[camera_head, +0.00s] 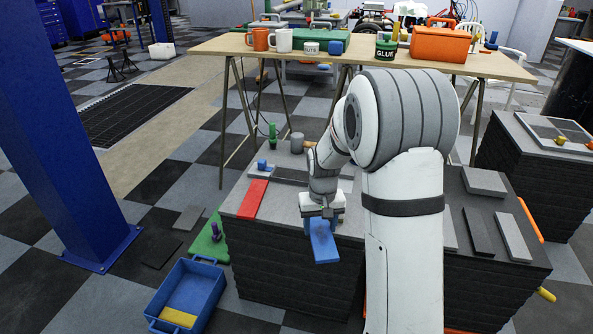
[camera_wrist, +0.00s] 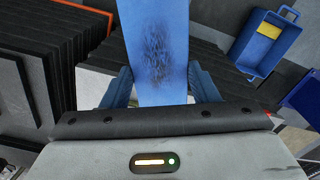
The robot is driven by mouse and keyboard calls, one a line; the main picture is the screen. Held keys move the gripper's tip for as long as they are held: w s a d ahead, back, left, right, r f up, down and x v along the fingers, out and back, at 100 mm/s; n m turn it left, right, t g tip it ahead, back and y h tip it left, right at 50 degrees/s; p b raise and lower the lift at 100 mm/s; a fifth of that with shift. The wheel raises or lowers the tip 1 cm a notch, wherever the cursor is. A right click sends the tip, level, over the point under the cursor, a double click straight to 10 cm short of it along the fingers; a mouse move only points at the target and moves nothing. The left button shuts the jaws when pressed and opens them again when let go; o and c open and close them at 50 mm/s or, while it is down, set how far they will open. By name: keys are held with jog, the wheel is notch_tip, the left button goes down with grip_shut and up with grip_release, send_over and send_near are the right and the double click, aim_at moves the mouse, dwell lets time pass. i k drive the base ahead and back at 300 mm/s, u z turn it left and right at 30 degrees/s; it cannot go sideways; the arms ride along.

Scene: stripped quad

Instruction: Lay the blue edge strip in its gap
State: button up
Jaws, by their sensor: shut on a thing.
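The blue edge strip (camera_head: 324,243) is a flat blue bar held by one end, jutting past the front edge of the grey-topped block (camera_head: 281,212). My gripper (camera_head: 321,213) is shut on it, above the block's front edge. In the wrist view the strip (camera_wrist: 157,45) has a dark scuffed patch and runs up between the two fingers of my gripper (camera_wrist: 162,88). A red strip (camera_head: 253,199) lies at the block's left edge. My arm hides much of the block's middle, and I cannot tell which gap fits the blue strip.
Dark and grey slabs (camera_head: 479,232) lie on the block's right part. A blue tray (camera_head: 188,291) with a yellow piece (camera_head: 178,317) stands on the floor at left, near a blue pillar (camera_head: 62,130). A trestle table (camera_head: 215,47) with mugs and an orange toolbox (camera_head: 440,44) is behind.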

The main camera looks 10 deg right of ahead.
aim_at(300, 175)
jog(key=i, duration=0.85)
jog(key=z, duration=0.05)
